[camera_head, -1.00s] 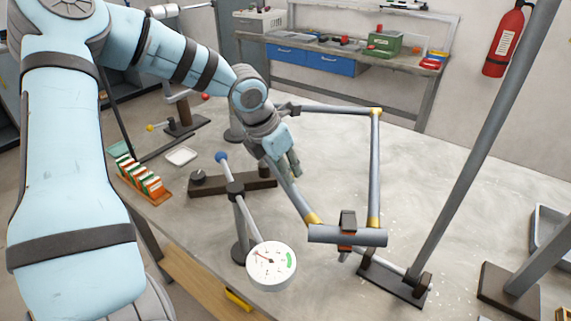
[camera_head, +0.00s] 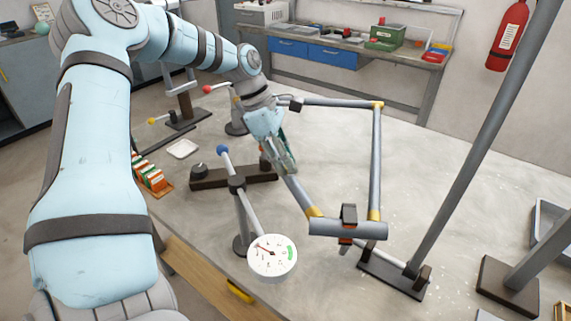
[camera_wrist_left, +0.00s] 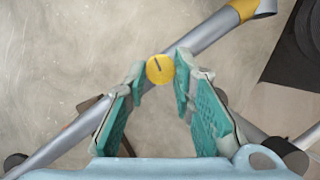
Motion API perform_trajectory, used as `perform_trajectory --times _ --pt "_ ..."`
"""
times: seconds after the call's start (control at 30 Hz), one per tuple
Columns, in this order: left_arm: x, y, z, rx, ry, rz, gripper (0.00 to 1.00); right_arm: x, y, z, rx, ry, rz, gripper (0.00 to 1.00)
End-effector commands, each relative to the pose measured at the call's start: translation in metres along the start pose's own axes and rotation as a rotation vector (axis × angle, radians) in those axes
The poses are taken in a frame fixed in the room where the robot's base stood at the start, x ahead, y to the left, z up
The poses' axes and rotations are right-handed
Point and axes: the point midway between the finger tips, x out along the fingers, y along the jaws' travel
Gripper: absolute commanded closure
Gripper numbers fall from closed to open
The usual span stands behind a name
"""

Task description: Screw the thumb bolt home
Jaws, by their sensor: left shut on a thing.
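The thumb bolt (camera_wrist_left: 160,69) shows in the left wrist view as a round yellow head with a dark slot. It sits between my left gripper's fingertips (camera_wrist_left: 160,75), over a grey tube of the frame (camera_wrist_left: 205,36). My left gripper (camera_head: 289,168) is shut on it and reaches down to the frame's near left tube in the head view. The bolt itself is hidden there by the fingers, and its thread cannot be seen. The frame (camera_head: 376,150) is of grey tubes with yellow corner joints. My right gripper is not in view.
A white dial gauge (camera_head: 272,257) stands close in front of the frame. A blue-knobbed rod (camera_head: 222,150) rises left of my gripper. A thick slanted post (camera_head: 480,145) stands at right. The tabletop inside the frame is clear.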

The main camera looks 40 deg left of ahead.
Motion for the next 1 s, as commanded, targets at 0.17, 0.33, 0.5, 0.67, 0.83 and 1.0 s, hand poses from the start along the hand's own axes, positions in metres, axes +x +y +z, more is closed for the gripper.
perform_trajectory --times 0.17,0.33,0.5,0.67,0.83,1.0 --pt "0.0015 0.0031 -0.0006 0.153 0.003 -0.059 1.00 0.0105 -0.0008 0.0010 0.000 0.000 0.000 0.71" --pt "0.0009 0.0043 0.0001 0.303 0.004 -0.123 1.00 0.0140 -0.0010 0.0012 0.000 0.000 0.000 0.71" --pt "0.0004 0.0054 0.0010 0.442 0.004 -0.181 1.00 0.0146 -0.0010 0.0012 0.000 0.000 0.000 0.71" --pt "0.0002 0.0064 0.0018 0.552 0.003 -0.226 1.00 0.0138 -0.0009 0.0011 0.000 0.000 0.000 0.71" --pt "0.0002 0.0068 0.0023 0.637 0.004 -0.262 1.00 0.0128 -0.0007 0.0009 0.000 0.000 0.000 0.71" --pt "0.0003 0.0071 0.0027 0.687 0.003 -0.282 1.00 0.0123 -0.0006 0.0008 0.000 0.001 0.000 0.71"
